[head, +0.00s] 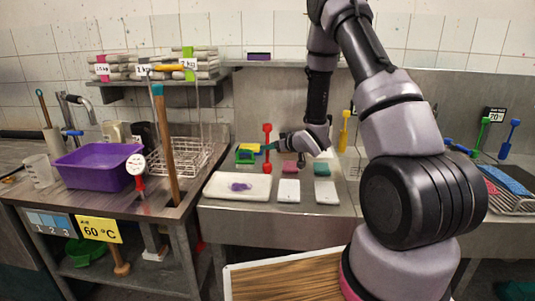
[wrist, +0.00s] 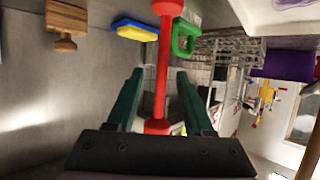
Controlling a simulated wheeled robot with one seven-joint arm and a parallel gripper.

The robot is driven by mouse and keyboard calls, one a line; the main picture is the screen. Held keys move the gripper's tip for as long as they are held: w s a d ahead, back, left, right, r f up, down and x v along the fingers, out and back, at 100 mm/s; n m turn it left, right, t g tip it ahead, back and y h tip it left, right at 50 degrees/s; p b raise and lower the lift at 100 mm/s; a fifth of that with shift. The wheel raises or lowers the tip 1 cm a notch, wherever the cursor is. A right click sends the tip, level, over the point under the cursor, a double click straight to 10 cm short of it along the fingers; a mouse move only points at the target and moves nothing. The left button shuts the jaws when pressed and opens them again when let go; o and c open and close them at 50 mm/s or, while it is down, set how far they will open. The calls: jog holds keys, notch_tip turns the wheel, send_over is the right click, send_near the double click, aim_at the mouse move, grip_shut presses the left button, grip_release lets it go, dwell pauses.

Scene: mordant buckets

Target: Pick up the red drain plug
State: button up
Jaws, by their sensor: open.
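The red drain plug (head: 267,130) stands upright at the back of the metal counter in the head view, a tall thin stem with thicker ends. In the wrist view the red plug (wrist: 163,50) runs between the two teal fingers. My gripper (head: 272,147) is at the plug's stem in the head view. In the wrist view my gripper (wrist: 160,74) is open, with a visible gap between each finger and the stem. The fingers partly cover the middle of the stem in the head view.
A yellow-and-blue sponge (wrist: 135,30) and a green loop-shaped thing (wrist: 186,38) lie close to the plug. A wooden block (wrist: 66,22) is farther off. A yellow plug-like thing (head: 344,130) stands to the right. A white tray (head: 215,187) lies in front, and a wire rack (head: 185,160) is left.

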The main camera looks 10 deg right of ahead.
jog(key=x, duration=0.5)
jog(key=shift+w+a+r, duration=0.1)
jog(key=shift+r, duration=0.15)
grip_shut()
